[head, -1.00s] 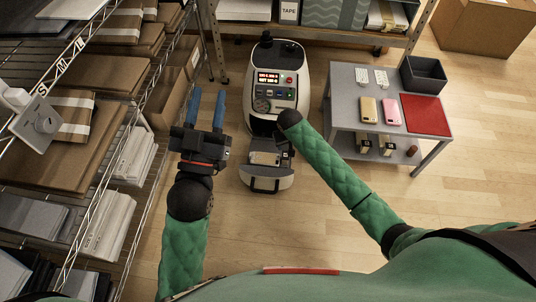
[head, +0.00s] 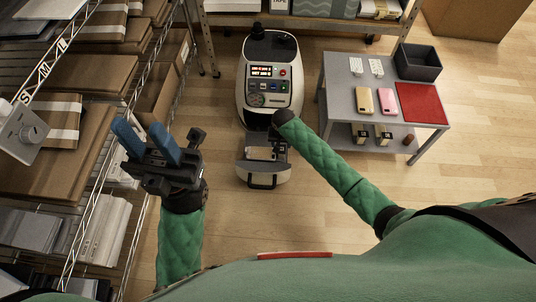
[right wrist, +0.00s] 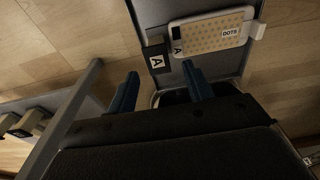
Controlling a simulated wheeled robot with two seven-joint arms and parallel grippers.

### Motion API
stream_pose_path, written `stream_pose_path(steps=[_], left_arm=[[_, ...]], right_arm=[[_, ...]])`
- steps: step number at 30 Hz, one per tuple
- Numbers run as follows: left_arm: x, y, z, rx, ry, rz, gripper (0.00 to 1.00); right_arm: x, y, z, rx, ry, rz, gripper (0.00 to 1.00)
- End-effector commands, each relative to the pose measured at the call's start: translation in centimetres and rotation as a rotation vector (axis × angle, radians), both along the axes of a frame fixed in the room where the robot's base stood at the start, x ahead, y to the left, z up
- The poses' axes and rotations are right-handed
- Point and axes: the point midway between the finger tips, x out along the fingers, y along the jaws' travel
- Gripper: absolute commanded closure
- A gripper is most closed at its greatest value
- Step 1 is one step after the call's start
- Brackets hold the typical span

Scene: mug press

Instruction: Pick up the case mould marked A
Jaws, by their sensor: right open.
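The case mould marked A (right wrist: 157,62) lies in the pulled-out tray (head: 264,180) at the front of the press (head: 270,75). In the right wrist view its dark end block bears a white A label, and a pale dotted phone case (right wrist: 212,33) marked DOTS lies on it. My right gripper (right wrist: 160,88) is open and empty, its blue fingertips just short of the mould and apart from it. In the head view my right forearm and hand partly hide the mould. My left gripper (head: 146,140) is open and empty, beside the wire shelving.
A grey side table (head: 345,100) at the right carries a yellow case (head: 364,101), a pink case (head: 387,101), a red mat (head: 423,102) and a dark bin (head: 418,62). More moulds (head: 372,134) sit on its lower shelf. Wire shelving (head: 95,90) stands close at the left.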

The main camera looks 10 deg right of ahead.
Motion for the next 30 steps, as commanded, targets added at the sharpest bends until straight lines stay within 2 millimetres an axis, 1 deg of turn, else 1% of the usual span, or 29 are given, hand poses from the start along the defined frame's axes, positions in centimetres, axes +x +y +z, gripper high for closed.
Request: stream_pose_path(steps=[1, 8, 15, 18, 25, 26, 30], left_arm=[[0.0, -0.1, -0.3, -0.003, -0.001, -0.004, 0.64], [0.1, -0.2, -0.6, -0.009, -0.002, -0.017, 0.64], [0.2, -0.6, -1.3, -0.028, -0.01, -0.053, 0.64], [0.2, -0.7, -1.4, -0.032, -0.01, -0.061, 0.64], [0.2, -0.7, -1.3, -0.034, -0.008, -0.064, 0.64], [0.2, -0.7, -1.3, -0.034, -0.008, -0.064, 0.64], [0.2, -0.7, -1.3, -0.034, -0.008, -0.064, 0.64]], right_arm=[[0.0, 0.0, -0.8, -0.001, 0.001, 0.0, 0.49], [0.2, -0.2, -2.3, 0.0, 0.0, 0.001, 0.49], [0.4, -0.5, -5.5, -0.001, 0.0, 0.002, 0.49], [0.5, -0.5, -6.3, -0.001, 0.0, 0.002, 0.49], [0.5, -0.5, -6.4, 0.0, 0.0, 0.002, 0.49], [0.5, -0.5, -6.4, 0.0, 0.0, 0.002, 0.51], [0.5, -0.5, -6.4, 0.0, 0.0, 0.002, 0.78]])
